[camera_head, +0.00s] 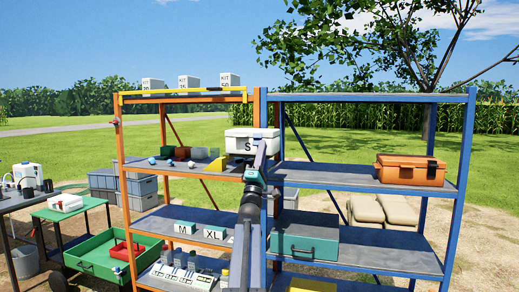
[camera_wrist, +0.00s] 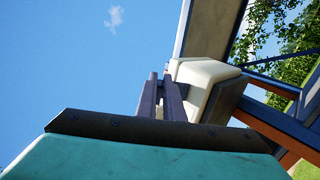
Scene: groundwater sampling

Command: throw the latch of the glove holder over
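I cannot make out a glove holder or its latch for sure.
A blue rack (camera_head: 365,184) adjoins on the right, with an orange case (camera_head: 409,170) and a teal case (camera_head: 304,246). Kit boxes (camera_head: 190,83) stand on top behind a yellow rail (camera_head: 180,92). A green cart (camera_head: 100,254) is at left. Free shelf room shows right of my gripper.

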